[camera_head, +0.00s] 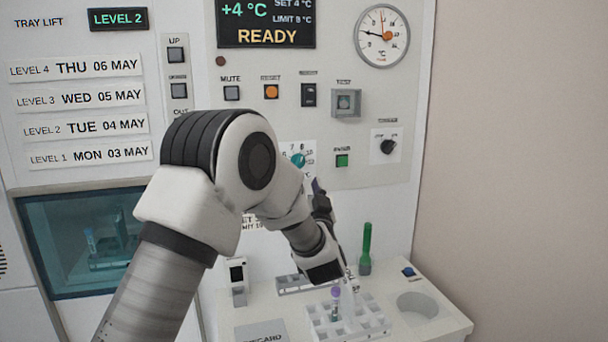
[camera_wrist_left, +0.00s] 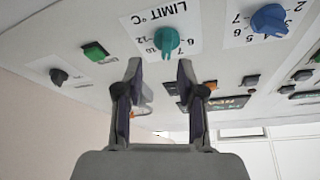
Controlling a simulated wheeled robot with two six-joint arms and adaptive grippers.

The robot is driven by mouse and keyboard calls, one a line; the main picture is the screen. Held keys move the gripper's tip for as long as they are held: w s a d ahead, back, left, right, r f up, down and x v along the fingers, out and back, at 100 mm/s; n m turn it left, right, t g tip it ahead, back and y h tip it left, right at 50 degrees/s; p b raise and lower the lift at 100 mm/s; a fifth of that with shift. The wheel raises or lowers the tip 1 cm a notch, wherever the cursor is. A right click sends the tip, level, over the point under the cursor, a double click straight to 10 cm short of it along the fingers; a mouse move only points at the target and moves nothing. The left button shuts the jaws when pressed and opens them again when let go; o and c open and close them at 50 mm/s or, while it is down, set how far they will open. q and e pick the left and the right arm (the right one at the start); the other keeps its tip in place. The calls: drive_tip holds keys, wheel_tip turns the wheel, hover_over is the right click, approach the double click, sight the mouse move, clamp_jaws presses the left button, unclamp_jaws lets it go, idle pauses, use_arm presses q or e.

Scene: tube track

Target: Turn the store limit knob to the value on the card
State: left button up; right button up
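The teal limit knob (camera_head: 298,160) sits on a white dial plate on the panel, partly hidden by my left arm in the head view. In the left wrist view the knob (camera_wrist_left: 167,40) shows whole, upside down, under the words "LIMIT °C"; I cannot tell its exact setting. My left gripper (camera_wrist_left: 160,72) is open and empty, its fingertips apart and just short of the knob. It shows small and edge-on in the head view (camera_head: 319,191). A label (camera_head: 250,223), seemingly the card, ends in "MIT 10"; my arm covers most of it. My right gripper is out of view.
A blue knob (camera_wrist_left: 270,18) sits beside the limit knob. The display (camera_head: 266,22) reads SET 4 °C, LIMIT 8 °C, READY. A green button (camera_head: 342,160) and black knob (camera_head: 388,146) are to the right.

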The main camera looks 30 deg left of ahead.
sight(300, 163)
use_arm(q)
drive_tip(key=w+a+r, duration=0.1)
drive_tip(key=a, duration=0.1)
drive_tip(key=w+a+r+p, duration=0.1)
drive_tip(key=w+a+r, duration=0.1)
drive_tip(key=shift+p, duration=0.3)
drive_tip(key=shift+w+f, duration=0.1)
drive_tip(key=shift+w, duration=0.35)
drive_tip(key=shift+s, duration=0.1)
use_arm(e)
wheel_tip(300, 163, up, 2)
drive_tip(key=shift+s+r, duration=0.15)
use_arm(q)
drive_tip(key=shift+s, duration=0.1)
clamp_jaws()
